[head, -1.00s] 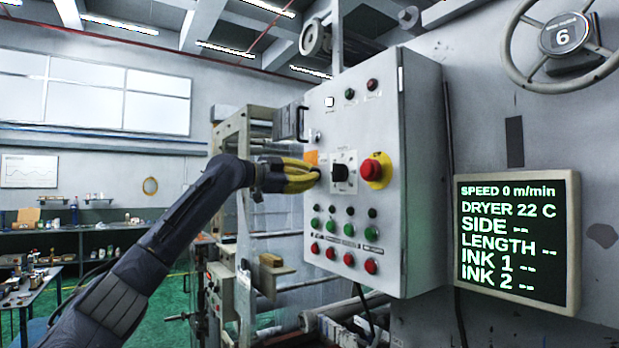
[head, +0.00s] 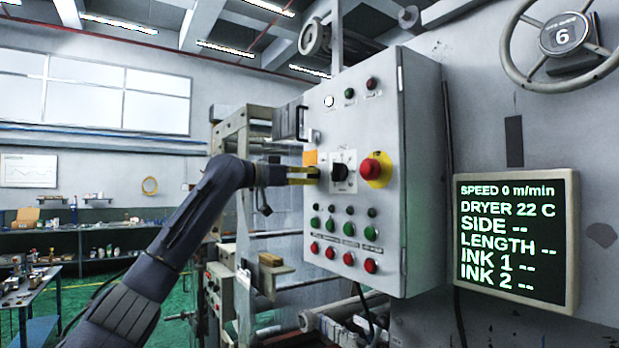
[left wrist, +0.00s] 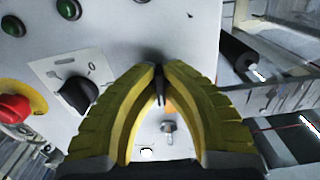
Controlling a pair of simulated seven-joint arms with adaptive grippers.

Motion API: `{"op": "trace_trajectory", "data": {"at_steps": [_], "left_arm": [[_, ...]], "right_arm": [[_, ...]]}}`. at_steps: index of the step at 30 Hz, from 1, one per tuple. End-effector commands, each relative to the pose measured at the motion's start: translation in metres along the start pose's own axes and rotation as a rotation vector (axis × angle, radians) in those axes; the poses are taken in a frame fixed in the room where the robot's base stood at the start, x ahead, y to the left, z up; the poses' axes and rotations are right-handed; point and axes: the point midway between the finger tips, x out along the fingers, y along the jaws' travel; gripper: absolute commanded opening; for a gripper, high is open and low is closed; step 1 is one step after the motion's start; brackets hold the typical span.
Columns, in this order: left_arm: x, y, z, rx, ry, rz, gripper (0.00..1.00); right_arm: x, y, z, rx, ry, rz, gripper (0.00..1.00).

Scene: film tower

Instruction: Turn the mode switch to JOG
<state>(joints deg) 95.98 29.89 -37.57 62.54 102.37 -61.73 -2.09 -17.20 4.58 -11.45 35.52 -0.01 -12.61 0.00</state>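The mode switch is a black rotary knob (head: 340,173) on a white plate on the grey control panel (head: 384,75). In the left wrist view the knob (left wrist: 77,95) and its plate lie left of my fingers, with small marks that I cannot read fully. My left gripper (head: 318,174) is at the panel, just left of the knob and apart from it. The knob's exact pointing direction is unclear. My right gripper is in neither view.
A red emergency button (head: 370,168) on yellow stands right of the knob. Several green (head: 331,226) and red (head: 331,253) buttons sit below. A silver key lock (left wrist: 168,128) is near my fingers. A display (head: 513,240) and a handwheel (head: 510,62) are at right.

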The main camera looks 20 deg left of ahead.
Motion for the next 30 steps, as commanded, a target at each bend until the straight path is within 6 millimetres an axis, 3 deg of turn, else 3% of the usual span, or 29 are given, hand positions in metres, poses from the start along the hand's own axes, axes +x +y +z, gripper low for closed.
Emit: {"op": "trace_trajectory", "data": {"at_steps": [21,22,27,30], "left_arm": [[-0.0006,0.0005,-0.0019,-0.070,0.004,0.000,0.00],[-0.0006,0.0005,-0.0020,-0.070,0.004,0.000,0.11],[-0.0004,0.0005,-0.0013,-0.069,0.003,0.000,0.31],[-0.0003,0.0004,-0.0009,-0.069,0.002,0.000,0.31]], "right_arm": [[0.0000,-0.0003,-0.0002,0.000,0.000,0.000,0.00],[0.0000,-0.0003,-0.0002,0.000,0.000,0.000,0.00],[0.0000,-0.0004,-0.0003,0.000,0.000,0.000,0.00],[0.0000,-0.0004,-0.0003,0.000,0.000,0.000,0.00]]}}
